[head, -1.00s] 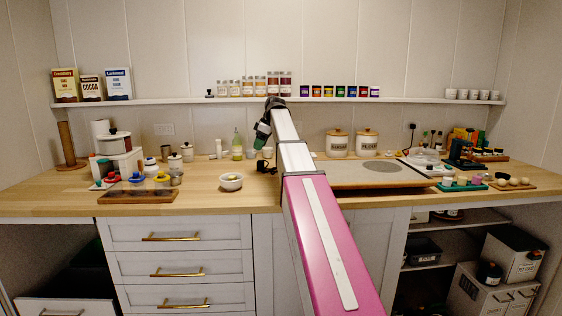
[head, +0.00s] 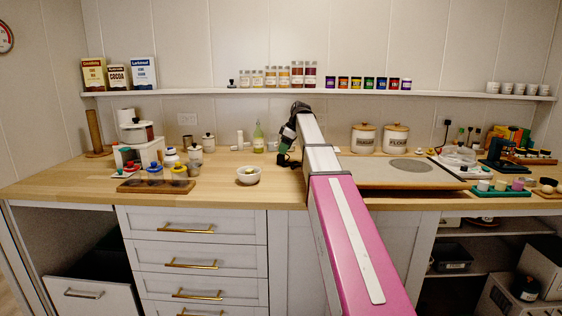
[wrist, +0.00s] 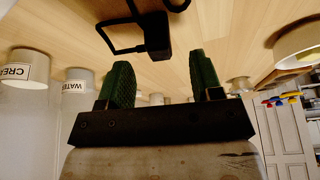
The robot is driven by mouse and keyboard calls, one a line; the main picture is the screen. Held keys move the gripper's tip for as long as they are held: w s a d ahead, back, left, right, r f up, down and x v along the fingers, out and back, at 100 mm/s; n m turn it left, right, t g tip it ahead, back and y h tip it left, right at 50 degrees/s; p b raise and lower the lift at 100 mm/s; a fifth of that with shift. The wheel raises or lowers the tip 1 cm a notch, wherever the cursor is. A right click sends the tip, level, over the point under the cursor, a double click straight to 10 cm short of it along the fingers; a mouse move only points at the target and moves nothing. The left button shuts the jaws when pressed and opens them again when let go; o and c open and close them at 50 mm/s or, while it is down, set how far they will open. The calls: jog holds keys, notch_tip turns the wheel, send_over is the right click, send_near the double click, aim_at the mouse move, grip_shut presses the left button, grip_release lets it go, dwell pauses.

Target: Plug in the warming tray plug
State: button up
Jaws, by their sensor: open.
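A black plug-like block (head: 283,160) with a dark cord lies on the wooden counter, just below my gripper in the head view. In the wrist view the black block (wrist: 156,35) and its looped cord show at the top, beyond my fingertips and apart from them. My gripper (head: 284,146) has green finger pads, and in the wrist view (wrist: 157,75) they stand apart with nothing between them. A white wall outlet (head: 188,119) is on the back wall to the left. A flat board or tray with a grey disc (head: 408,166) lies right of my arm.
A white bowl (head: 247,176) stands left of the black block, and a green bottle (head: 258,138) behind it. Two canisters (head: 396,138) stand at the right. A dark plug sits at a right-hand outlet (head: 446,124). Counter between bowl and left-hand jars is clear.

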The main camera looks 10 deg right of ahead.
aim_at(281, 155)
jog(key=x, duration=0.4)
jog(key=shift+r, duration=0.1)
jog(key=c, duration=1)
jog(key=shift+r, duration=0.1)
